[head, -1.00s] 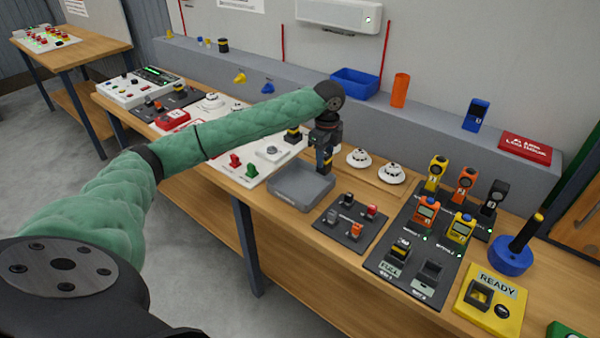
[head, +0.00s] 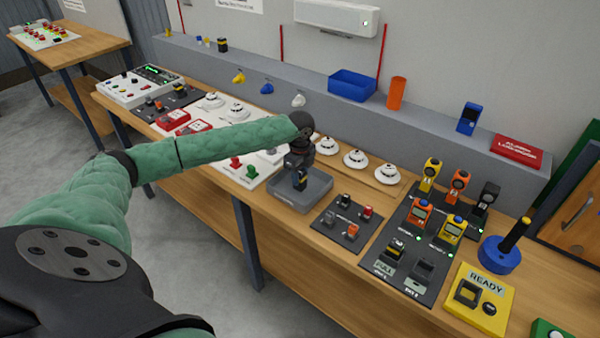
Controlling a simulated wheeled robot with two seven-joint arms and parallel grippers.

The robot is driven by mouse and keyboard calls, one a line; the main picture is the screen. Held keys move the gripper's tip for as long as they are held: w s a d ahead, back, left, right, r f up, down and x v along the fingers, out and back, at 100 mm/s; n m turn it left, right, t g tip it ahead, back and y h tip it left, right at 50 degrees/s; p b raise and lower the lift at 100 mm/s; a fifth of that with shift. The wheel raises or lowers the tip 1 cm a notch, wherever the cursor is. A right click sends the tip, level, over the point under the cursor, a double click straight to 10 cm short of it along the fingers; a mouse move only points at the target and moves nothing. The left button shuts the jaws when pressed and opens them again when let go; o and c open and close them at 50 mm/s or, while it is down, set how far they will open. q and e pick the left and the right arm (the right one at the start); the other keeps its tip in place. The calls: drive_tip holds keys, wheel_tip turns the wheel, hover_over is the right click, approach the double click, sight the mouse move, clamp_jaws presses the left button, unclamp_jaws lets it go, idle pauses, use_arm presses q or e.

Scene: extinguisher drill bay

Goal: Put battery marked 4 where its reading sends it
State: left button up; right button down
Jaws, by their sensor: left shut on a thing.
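My left gripper (head: 299,172) points down over the grey tray (head: 317,194) and is shut on a small dark block with a yellow band, seemingly a battery (head: 300,184). Its marking is hidden or too small to read, and I cannot tell whether it touches the tray floor. A black and yellow battery (head: 395,248) sits in the left bay of a dark charging board (head: 384,265), beside a label reading FULL. The bay to its right (head: 423,268) looks empty. My right gripper is out of view.
A dark pad (head: 340,238) with several small coloured blocks lies right of the tray. White detectors (head: 355,158) lie behind the tray. A blue bin (head: 352,84) sits on the ledge.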

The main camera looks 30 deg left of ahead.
sight(300, 172)
use_arm(q)
drive_tip(key=shift+f, duration=0.1)
drive_tip(key=o, duration=1.2)
drive_tip(key=shift+f, duration=0.1)
drive_tip(key=shift+c, duration=0.2)
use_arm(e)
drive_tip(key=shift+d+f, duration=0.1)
use_arm(q)
drive_tip(key=shift+r, duration=0.25)
wheel_tip(300, 172, up, 10)
drive_tip(key=b, duration=0.4)
drive_tip(key=shift+r+b, duration=0.25)
drive_tip(key=shift+b, duration=0.05)
drive_tip(key=shift+r, duration=0.65)
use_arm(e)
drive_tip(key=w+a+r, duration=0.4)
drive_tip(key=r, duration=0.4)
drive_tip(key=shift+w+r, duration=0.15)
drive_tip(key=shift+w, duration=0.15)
use_arm(q)
drive_tip(key=shift+f, duration=0.1)
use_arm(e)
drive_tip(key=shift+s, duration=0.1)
